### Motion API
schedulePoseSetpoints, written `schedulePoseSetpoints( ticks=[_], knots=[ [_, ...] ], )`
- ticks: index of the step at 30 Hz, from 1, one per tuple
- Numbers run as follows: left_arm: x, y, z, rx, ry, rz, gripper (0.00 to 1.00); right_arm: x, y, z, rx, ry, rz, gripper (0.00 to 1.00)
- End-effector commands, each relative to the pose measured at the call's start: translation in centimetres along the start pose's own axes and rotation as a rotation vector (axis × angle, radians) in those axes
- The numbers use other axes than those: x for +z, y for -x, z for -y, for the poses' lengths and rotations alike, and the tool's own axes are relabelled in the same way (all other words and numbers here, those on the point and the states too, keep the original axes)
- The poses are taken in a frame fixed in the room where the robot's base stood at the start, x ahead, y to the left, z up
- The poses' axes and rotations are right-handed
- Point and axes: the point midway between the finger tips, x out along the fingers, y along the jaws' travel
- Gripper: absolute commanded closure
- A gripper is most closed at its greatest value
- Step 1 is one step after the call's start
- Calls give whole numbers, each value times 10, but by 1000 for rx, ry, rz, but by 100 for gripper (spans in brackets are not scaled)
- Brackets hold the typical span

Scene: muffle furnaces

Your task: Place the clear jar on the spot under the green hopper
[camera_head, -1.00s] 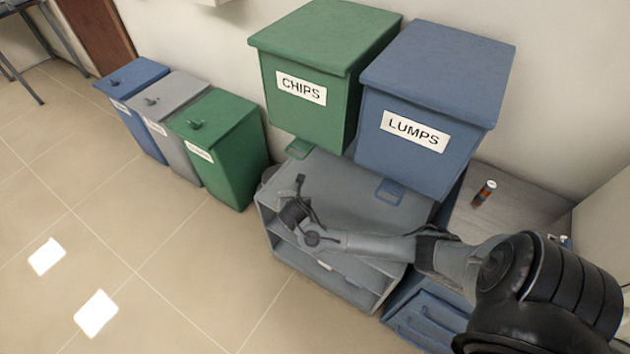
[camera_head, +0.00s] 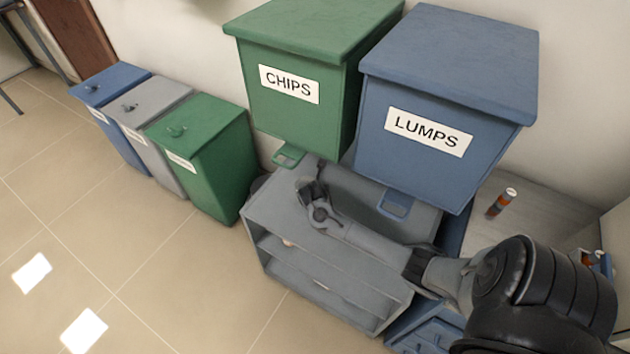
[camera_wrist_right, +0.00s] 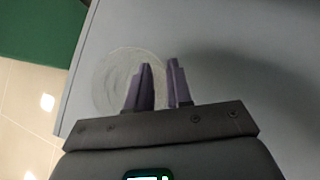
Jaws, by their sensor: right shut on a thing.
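My right gripper (camera_head: 310,187) is over the cabinet top, just below and in front of the hopper. In the right wrist view, the clear jar (camera_wrist_right: 112,72) shows as a faint round outline. My right gripper (camera_wrist_right: 160,80) is shut on its wall, one finger inside the outline and one outside. I cannot make out the jar in the head view, nor tell whether it touches the cabinet top. The spot is not distinguishable. My left gripper is not in view.
Blue, grey and green bins (camera_head: 205,160) stand left. The floor in front is open.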

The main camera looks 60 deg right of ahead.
Motion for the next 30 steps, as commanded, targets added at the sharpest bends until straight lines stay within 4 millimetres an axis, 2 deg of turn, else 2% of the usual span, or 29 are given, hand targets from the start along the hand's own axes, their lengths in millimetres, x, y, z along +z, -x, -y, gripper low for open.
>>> schedulePoseSetpoints(
  ticks=[1,6,13,17,25,30],
  knots=[
    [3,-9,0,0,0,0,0,7,-12,-2,1,-5,0,100],
    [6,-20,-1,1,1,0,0,34,-37,-4,2,-4,-1,100],
    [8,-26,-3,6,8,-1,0,54,-52,-5,2,1,0,100],
    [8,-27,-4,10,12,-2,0,54,-55,-4,1,1,-1,100],
    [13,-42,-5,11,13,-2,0,33,-76,-4,2,-1,-3,100],
    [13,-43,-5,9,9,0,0,32,-79,-3,1,1,0,100]
  ],
)
